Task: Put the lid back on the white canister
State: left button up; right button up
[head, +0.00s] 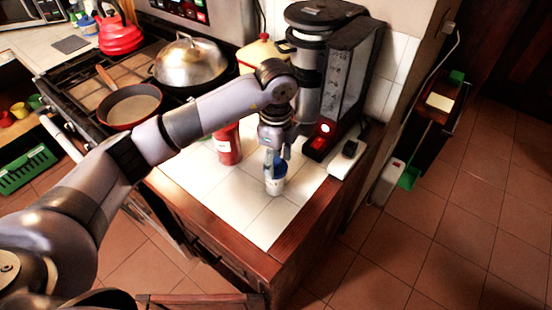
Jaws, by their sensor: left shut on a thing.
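The white canister (276,187) stands upright on the white tiled counter, close to its front right part. My left gripper (277,157) points down directly above the canister, its fingertips at the canister's top. It is shut on a small bluish piece, which I take to be the lid; the fingers hide most of it. I cannot tell whether this piece touches the canister's rim. My right gripper is not in view.
A red canister (228,146) stands left of the white one. A coffee machine (340,85) is behind, with a white power strip (348,158) to the right. A stove with a red-rimmed pan (131,105) and a domed-lid pan (190,62) is at left. The counter's front is clear.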

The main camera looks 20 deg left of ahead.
pick_arm(q)
jog(key=shift+f, duration=0.1)
dwell(0.5)
jog(key=o, duration=1)
jog(key=shift+o, duration=0.7)
jog(key=o, duration=0.4)
jog(key=shift+c, duration=0.2)
jog(key=shift+r+p, duration=2.35)
jog(key=shift+r, duration=1.15)
jog(key=shift+c, duration=0.2)
